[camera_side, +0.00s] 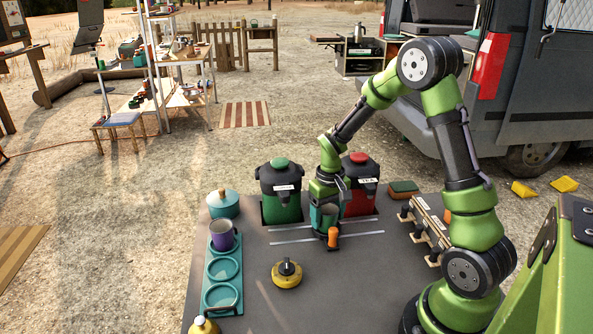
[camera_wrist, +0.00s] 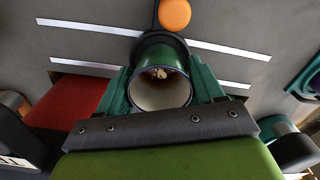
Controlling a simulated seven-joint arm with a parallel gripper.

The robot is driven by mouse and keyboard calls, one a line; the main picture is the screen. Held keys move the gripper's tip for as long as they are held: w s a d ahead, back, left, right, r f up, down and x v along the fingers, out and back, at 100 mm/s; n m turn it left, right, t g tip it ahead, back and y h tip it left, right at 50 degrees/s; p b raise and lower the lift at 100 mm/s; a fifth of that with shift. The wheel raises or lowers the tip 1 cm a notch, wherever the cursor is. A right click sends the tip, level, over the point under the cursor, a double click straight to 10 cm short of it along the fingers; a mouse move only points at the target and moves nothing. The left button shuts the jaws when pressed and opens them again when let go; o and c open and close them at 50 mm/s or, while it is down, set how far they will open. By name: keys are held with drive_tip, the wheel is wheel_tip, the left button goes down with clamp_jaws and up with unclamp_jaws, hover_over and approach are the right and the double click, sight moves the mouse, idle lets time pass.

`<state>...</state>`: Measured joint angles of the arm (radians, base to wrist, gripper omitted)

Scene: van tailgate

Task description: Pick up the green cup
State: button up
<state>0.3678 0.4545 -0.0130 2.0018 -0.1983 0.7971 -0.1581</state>
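The green cup (camera_wrist: 178,60) stands with its mouth toward my wrist camera, and its pale inside shows. It also shows in the side view (camera_side: 323,217), partly hidden by my gripper. My gripper (camera_wrist: 160,85) has one green finger on each side of the cup, and both appear to touch its wall. In the side view my gripper (camera_side: 325,206) is low over the table at the cup. I cannot tell whether the cup's base touches the surface.
An orange-topped item (camera_side: 333,238) is close beside the cup. Green (camera_side: 281,190) and red (camera_side: 359,185) dispensers stand behind. A purple cup (camera_side: 222,235) sits in a teal holder (camera_side: 223,270) at left. A yellow round item (camera_side: 287,274) is in front; the dark table (camera_side: 330,300) is clear around it.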

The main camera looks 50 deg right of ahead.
drive_tip(key=c, duration=0.7)
drive_tip(key=shift+o, duration=0.2)
drive_tip(key=shift+r, duration=0.1)
